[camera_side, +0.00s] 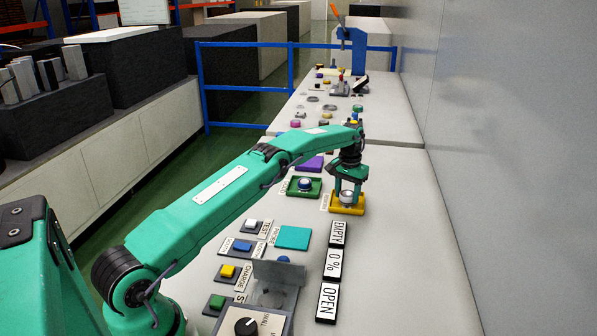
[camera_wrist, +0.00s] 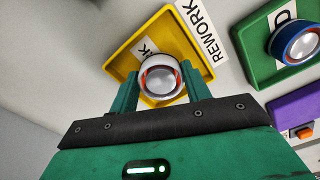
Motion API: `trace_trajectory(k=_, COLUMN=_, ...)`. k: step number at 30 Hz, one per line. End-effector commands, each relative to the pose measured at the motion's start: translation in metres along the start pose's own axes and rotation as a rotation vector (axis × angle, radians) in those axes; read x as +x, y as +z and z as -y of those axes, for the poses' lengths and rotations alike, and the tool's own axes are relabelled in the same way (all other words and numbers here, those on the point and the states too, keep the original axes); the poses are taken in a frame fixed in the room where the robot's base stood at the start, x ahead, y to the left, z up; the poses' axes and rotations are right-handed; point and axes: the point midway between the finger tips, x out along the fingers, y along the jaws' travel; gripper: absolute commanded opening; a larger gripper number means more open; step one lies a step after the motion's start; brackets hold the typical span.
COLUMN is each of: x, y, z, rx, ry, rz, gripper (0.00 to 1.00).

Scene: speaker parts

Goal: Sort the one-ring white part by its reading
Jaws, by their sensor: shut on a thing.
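My gripper (camera_side: 347,186) is shut on the white part (camera_side: 347,197), with a finger on each side of it. In the wrist view my gripper (camera_wrist: 160,85) holds the white part (camera_wrist: 149,64), which has a silver dome and red-orange marks around it. The part is at the yellow tray (camera_side: 334,209), inside its outline; I cannot tell whether it touches the floor. In the wrist view the yellow tray (camera_wrist: 128,58) carries a label reading REWORK (camera_wrist: 203,30).
A green tray (camera_wrist: 259,67) beside it holds a blue part (camera_wrist: 296,45). A purple tray (camera_side: 309,163) lies beyond. Nearer are a teal pad (camera_side: 292,237), labelled buttons, a dial box (camera_side: 250,326) and signs reading EMPTY (camera_side: 337,234), 0 % (camera_side: 334,264) and OPEN (camera_side: 327,301). The right tabletop is clear.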

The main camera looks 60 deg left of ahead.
Motion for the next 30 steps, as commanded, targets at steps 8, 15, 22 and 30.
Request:
trace_trajectory(k=8, x=0.0032, y=-0.0004, z=0.0, rx=0.0, ry=0.0, rz=-0.002, gripper=0.09)
trace_trajectory(k=15, x=0.0066, y=-0.0003, z=0.0, rx=0.0, ry=0.0, rz=-0.002, gripper=0.09)
trace_trajectory(k=22, x=0.0077, y=-0.0003, z=0.0, rx=0.0, ry=0.0, rz=-0.002, gripper=0.73)
trace_trajectory(k=30, x=0.0091, y=0.0005, z=0.0001, rx=0.0, ry=0.0, rz=0.002, gripper=0.73)
